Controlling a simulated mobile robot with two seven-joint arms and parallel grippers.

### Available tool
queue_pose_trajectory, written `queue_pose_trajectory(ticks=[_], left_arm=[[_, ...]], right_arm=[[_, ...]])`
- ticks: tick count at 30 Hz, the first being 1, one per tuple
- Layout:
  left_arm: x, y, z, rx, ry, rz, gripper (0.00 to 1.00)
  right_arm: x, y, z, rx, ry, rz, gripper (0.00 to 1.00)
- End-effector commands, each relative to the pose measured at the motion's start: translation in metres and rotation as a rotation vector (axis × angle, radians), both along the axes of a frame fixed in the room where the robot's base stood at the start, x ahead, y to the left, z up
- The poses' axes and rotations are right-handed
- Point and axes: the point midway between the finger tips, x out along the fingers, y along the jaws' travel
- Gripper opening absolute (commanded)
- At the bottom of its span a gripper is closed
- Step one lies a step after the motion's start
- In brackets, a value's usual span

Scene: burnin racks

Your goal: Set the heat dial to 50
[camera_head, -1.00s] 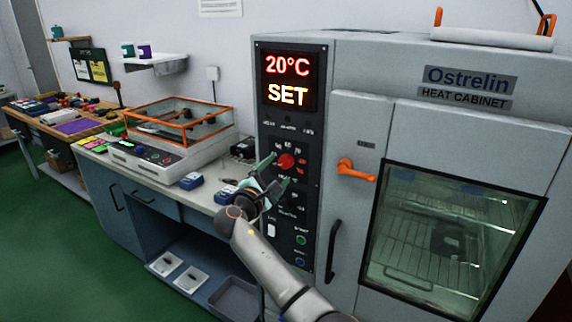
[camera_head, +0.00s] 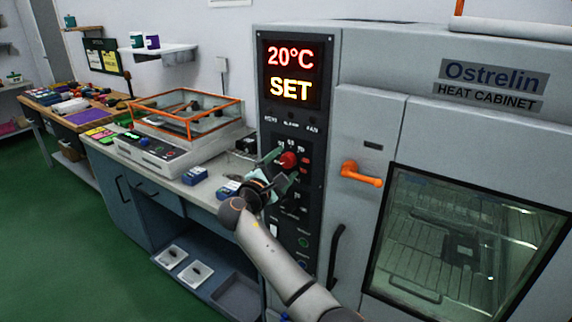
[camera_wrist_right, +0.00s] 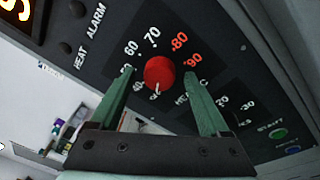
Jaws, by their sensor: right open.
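The red heat dial (camera_head: 287,160) is on the dark control panel (camera_head: 268,131) of the grey heat cabinet (camera_head: 385,60). The display (camera_head: 290,73) reads 20°C and SET. In the right wrist view the dial (camera_wrist_right: 159,72) has numbers around it, with 60, 70, 80 and 90 readable. My right gripper (camera_head: 282,166) is open at the panel. In the right wrist view its green fingers (camera_wrist_right: 160,85) stand on either side of the dial with gaps, apart from it. The dial's pointer mark is not clear. My left gripper is not in view.
An orange door handle (camera_head: 361,173) is right of the panel, beside the glass door (camera_head: 455,245). A bench on the left holds an orange-framed clear box (camera_head: 190,112) and small blue items (camera_head: 228,189). Another dial and buttons sit lower on the panel.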

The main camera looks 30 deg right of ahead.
Motion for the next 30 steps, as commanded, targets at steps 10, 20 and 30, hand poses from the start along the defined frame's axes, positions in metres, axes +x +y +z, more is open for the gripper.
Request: queue_pose_trajectory(ticks=[10, 20, 30], left_arm=[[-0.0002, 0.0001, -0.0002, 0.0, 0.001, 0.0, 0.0], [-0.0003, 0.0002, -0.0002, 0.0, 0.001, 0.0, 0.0], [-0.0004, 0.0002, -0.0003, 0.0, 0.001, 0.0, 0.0]], right_arm=[[0.0001, 0.0004, 0.0002, 0.0, 0.0, 0.0, 0.74], [0.0, 0.0002, 0.0, 0.0, 0.0, 0.0, 0.37], [0.0001, 0.0002, 0.0001, -0.001, 0.0, 0.001, 0.0]])
